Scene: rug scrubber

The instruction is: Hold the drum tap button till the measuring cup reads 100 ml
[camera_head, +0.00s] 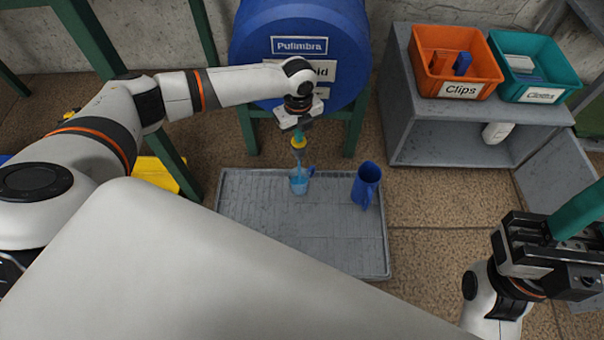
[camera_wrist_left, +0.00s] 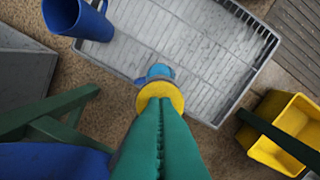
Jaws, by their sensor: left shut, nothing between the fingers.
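The blue drum (camera_head: 300,35) lies on a green stand at the back. My left gripper (camera_head: 298,134) is shut and empty, pointing down at the tap's yellow button (camera_head: 299,143). In the left wrist view its teal fingers (camera_wrist_left: 161,108) meet the yellow button (camera_wrist_left: 160,92) and appear to touch it. A thin pale blue stream (camera_head: 299,160) shows between the tap and the clear measuring cup (camera_head: 300,186), which holds some blue liquid. The cup's marks are too small to read. My right gripper (camera_head: 570,225) is at the right edge, its fingertips out of frame.
The cup and a blue jug (camera_head: 366,186) stand on a grey tray (camera_head: 310,240). A grey shelf (camera_head: 450,130) carries an orange Clips bin (camera_head: 457,88) and a teal Cloths bin (camera_head: 541,94). A yellow bin (camera_wrist_left: 268,132) stands beside the tray.

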